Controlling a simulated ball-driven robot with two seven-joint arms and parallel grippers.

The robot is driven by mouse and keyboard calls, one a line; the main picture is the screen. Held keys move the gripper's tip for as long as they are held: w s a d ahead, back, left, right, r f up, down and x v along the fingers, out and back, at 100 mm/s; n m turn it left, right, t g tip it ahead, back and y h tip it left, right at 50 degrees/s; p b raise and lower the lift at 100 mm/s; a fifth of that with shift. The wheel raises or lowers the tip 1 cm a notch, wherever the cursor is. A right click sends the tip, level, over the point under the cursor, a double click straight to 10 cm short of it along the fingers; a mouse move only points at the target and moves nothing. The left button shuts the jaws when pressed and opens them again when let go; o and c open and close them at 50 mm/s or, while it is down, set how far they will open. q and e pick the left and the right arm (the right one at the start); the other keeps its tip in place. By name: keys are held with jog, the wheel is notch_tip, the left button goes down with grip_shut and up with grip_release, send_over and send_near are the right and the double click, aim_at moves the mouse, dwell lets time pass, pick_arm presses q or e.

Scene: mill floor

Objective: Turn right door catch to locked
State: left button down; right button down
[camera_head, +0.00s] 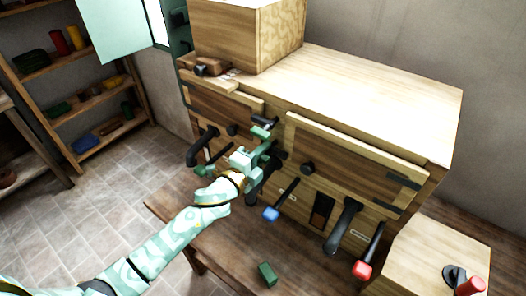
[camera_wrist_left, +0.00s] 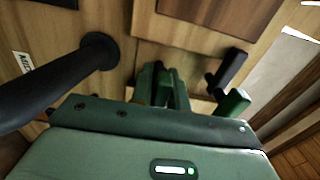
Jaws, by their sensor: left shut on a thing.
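The wooden mill cabinet has a left door (camera_head: 222,105) and a right door (camera_head: 345,150), both lying closed in its front. My left gripper (camera_head: 267,150) is at the strip between the doors, by the right door's left edge. Its fingers (camera_wrist_left: 168,92) are shut on a small part there, which looks like the right door catch; the fingers hide most of it, so I cannot tell its setting. A black bar with a green piece (camera_head: 264,124) is just above the gripper, and also shows in the wrist view (camera_wrist_left: 232,68). My right gripper is not in view.
Below the doors are black handles (camera_head: 343,226), a blue-tipped lever (camera_head: 271,214) and a red-tipped lever (camera_head: 363,268). A dark knob (camera_head: 307,168) stands out on the right. A green block (camera_head: 267,273) lies on the table. Shelves (camera_head: 75,60) stand at left.

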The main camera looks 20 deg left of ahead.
pick_arm(q)
jog(key=shift+f, duration=0.1)
jog(key=c, duration=1.4)
grip_release()
jog(key=shift+c, duration=0.2)
jog(key=shift+s, duration=0.1)
jog(key=b+v, duration=0.1)
jog(key=v, duration=1.5)
jog(key=shift+s, duration=0.1)
